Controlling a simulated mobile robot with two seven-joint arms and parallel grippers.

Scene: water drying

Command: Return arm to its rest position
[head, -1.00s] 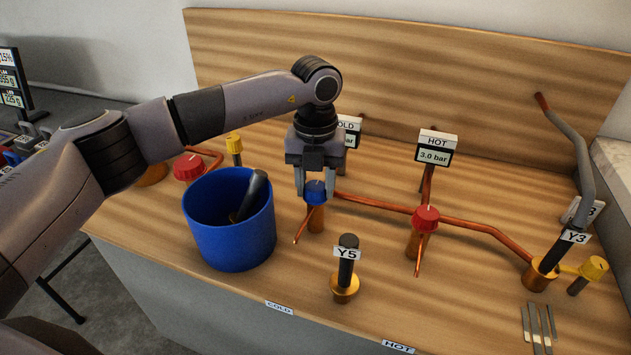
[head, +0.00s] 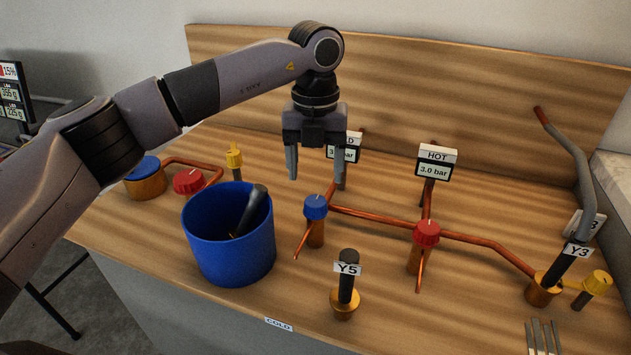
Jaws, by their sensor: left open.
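My left gripper (head: 316,177) is open and empty. It points down above the wooden bench, over and a little behind the blue valve knob (head: 316,207), and is clear of it. The blue knob sits on a copper stub joined to the copper piping. My left arm reaches in from the left, raised over the bench. The gripper partly hides the cold gauge (head: 350,147) behind it.
A blue bucket (head: 230,262) with a dark-handled tool stands below my forearm. A red knob (head: 427,233), hot gauge (head: 436,162), Y5 post (head: 346,290) and Y3 post (head: 560,268) stand to the right. A wooden backboard (head: 450,90) rises behind.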

